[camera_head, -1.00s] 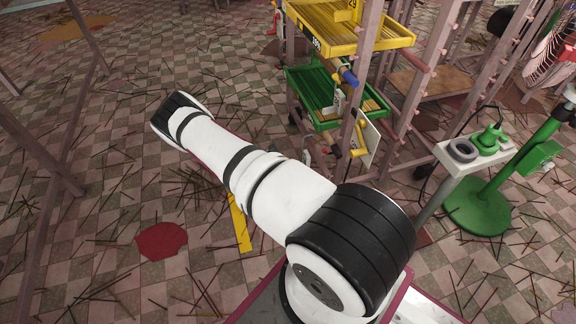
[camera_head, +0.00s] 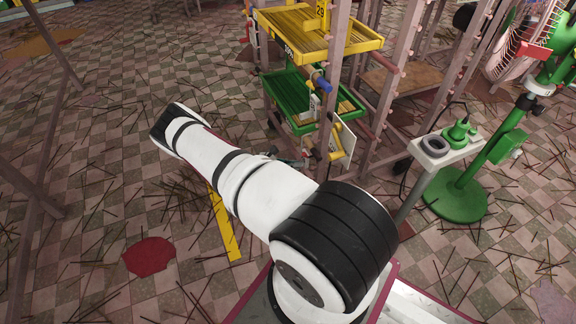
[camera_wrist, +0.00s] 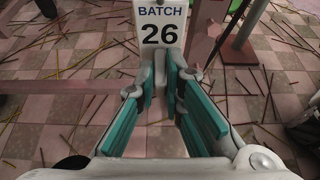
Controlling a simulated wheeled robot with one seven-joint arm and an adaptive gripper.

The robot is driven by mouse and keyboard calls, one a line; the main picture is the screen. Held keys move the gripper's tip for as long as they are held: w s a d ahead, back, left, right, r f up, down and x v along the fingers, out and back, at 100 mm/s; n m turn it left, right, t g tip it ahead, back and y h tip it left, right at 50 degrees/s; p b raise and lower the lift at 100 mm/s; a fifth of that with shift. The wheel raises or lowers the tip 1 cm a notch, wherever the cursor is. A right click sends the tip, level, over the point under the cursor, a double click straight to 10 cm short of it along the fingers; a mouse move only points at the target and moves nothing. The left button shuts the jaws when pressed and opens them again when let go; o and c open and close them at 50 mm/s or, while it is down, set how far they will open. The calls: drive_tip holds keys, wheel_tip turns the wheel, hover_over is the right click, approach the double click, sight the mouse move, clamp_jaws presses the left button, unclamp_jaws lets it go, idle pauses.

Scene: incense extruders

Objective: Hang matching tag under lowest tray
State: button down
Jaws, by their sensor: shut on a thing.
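My gripper (camera_wrist: 165,78) is shut on a white tag (camera_wrist: 160,30) in the wrist view. The tag is upright and reads "BATCH 26" in dark print. The green tray (camera_head: 286,91) is the lowest tray I can see in the rack, below a yellow tray (camera_head: 300,37) with a yellow tag reading 29 (camera_head: 320,13). A small white tag (camera_head: 314,105) shows at the green tray's front; I cannot read it.
Wooden rack posts (camera_head: 332,75) stand close beside the trays. A small white stand (camera_head: 444,149) and a green pedestal (camera_head: 456,195) are at right.

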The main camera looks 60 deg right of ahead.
drive_tip(key=shift+s+d, duration=0.2)
drive_tip(key=shift+d, duration=0.15)
drive_tip(key=shift+d+f, duration=0.1)
drive_tip(key=shift+d, duration=0.05)
drive_tip(key=shift+f+b, duration=1.05)
drive_tip(key=shift+b, duration=0.1)
drive_tip(key=c, duration=1.3)
unclamp_jaws()
drive_tip(key=w+a+b, duration=0.2)
drive_tip(key=w+a, duration=0.2)
drive_tip(key=a, duration=0.3)
drive_tip(key=shift+w+a, duration=0.3)
drive_tip(key=shift+a, duration=0.1)
